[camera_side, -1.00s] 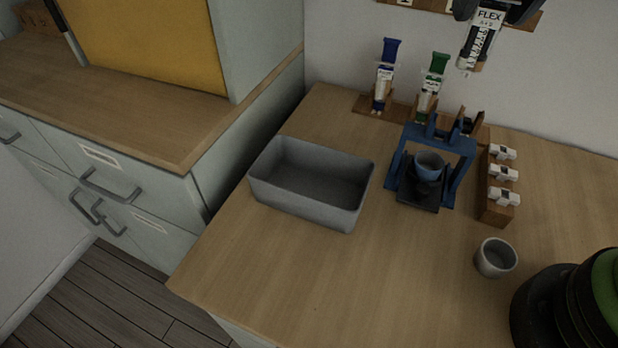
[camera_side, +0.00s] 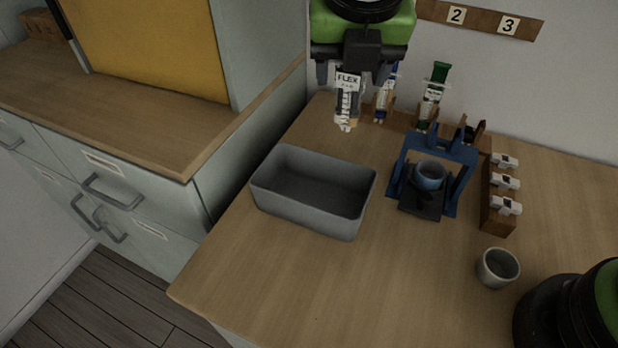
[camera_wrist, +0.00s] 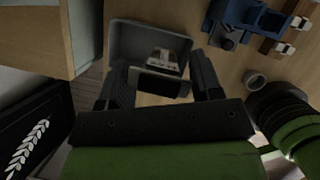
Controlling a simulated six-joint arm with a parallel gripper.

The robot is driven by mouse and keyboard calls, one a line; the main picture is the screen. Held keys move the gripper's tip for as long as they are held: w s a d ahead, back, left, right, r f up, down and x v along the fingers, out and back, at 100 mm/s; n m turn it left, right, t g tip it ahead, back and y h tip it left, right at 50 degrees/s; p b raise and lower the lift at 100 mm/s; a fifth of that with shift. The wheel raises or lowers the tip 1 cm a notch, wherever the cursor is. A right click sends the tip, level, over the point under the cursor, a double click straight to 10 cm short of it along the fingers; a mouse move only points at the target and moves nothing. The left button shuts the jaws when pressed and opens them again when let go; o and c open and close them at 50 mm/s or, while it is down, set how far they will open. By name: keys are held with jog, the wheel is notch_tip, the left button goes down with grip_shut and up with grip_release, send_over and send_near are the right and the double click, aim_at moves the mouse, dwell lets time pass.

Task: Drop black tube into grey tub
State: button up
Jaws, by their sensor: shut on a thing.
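The black tube (camera_side: 346,98), with a white FLEX label and a pale nozzle end, hangs nozzle-down from my gripper (camera_side: 352,76). My gripper is shut on it, and in the wrist view the tube (camera_wrist: 160,84) lies between the two fingers. The grey tub (camera_side: 308,222) stands on the wooden bench. It is open at the top, and no thing shows inside it in the side view. The tube is in the air above and behind the tub's back right part in the side view. In the wrist view the tub (camera_wrist: 122,38) shows beyond the tube.
A blue-capped tube (camera_side: 385,100) and a green-capped tube (camera_side: 431,98) stand in a wooden rack behind. A blue frame (camera_side: 464,182) holds a blue cup (camera_side: 430,175). A wooden block (camera_side: 496,215) with white pieces and a grey cup (camera_side: 497,267) are at right. The front bench is clear.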

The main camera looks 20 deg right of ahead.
notch_tip(320, 180, down, 7)
jog(key=a, duration=0.2)
jog(key=shift+s+a+f, duration=0.15)
jog(key=shift+a+f, duration=0.05)
jog(key=shift+a, duration=0.2)
jog(key=o, duration=1)
